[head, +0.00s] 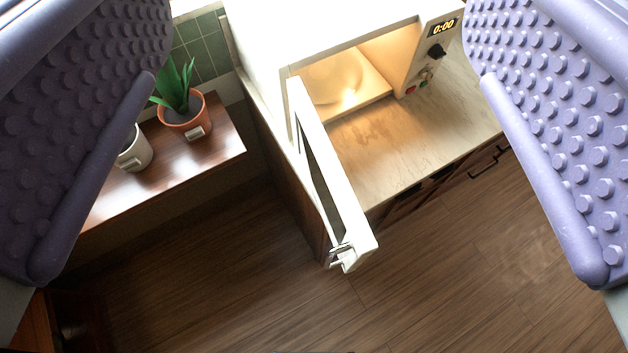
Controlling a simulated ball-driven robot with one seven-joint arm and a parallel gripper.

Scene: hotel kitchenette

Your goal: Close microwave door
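The white microwave (300,32) stands on a counter at the top middle of the head view. Its lit interior (343,80) shows a round plate. The microwave door (345,190) is swung wide open and points toward the bottom of the picture, with its latch end (345,256) past the counter edge. A display reading 0:00 (443,27) and a dark knob sit on the right panel. My gripper (325,185) is open, with its purple studded fingers far apart at the left and right edges. The door shows between the fingers, and neither finger appears to touch it.
The pale marbled counter (410,145) has dark cabinets with a handle (490,160) below. At left, a wooden shelf (215,150) holds a plant in a terracotta pot (185,120) and a white pot (135,152). Wooden floor (430,280) is clear in front.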

